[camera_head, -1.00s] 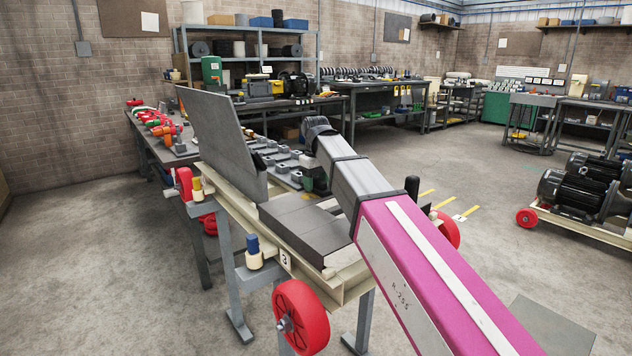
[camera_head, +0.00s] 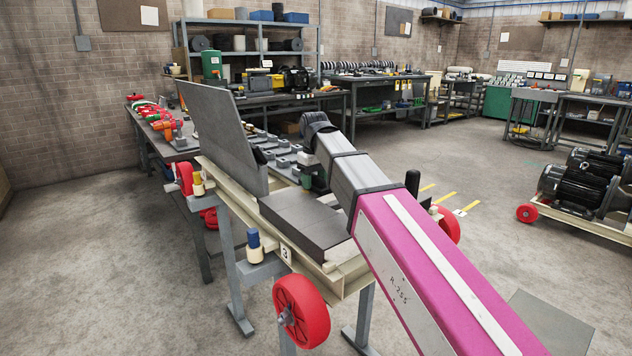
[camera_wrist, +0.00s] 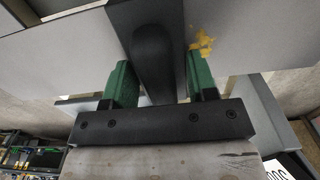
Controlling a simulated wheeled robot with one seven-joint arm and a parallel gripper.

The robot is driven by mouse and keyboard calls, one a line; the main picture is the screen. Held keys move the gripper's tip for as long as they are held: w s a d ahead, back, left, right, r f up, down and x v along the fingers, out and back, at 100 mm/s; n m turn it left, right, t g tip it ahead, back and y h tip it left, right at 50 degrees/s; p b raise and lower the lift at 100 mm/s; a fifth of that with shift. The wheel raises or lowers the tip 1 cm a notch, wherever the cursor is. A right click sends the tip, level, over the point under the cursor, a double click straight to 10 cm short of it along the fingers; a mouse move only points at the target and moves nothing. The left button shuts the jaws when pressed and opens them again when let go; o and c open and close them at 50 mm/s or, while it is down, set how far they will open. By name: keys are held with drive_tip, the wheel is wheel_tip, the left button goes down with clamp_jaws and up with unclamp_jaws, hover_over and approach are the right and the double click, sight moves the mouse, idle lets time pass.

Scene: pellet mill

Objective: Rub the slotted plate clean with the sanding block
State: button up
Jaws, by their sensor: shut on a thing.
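My gripper (camera_wrist: 154,84) has green fingers shut on the dark grip of the sanding block (camera_wrist: 145,15) in the wrist view. Behind the block lies a smooth grey plate (camera_wrist: 235,25), with a yellow-orange stain (camera_wrist: 201,43) just right of the block. I cannot tell whether the block touches the plate, and no slots show clearly. In the head view a large grey sheet (camera_head: 220,135) stands tilted on the cream-framed stand, left of my gripper (camera_head: 308,178). My arm hides much of the gripper and block there.
A dark flat slab (camera_head: 305,218) lies on the stand, with a red wheel (camera_head: 300,311) in front. A workbench (camera_head: 180,150) with red tools stands behind left. Motors on a cart (camera_head: 585,195) stand at right. The floor between is mostly clear.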

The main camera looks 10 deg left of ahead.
drive_tip(key=shift+w+a, duration=1.1)
drive_tip(key=shift+a, duration=0.15)
drive_tip(key=shift+s+d, duration=1.45)
drive_tip(key=shift+d, duration=0.15)
drive_tip(key=shift+w+a, duration=0.1)
drive_tip(key=shift+w, duration=0.05)
drive_tip(key=shift+w+a, duration=1.3)
drive_tip(key=shift+a, duration=0.2)
drive_tip(key=shift+s, duration=0.15)
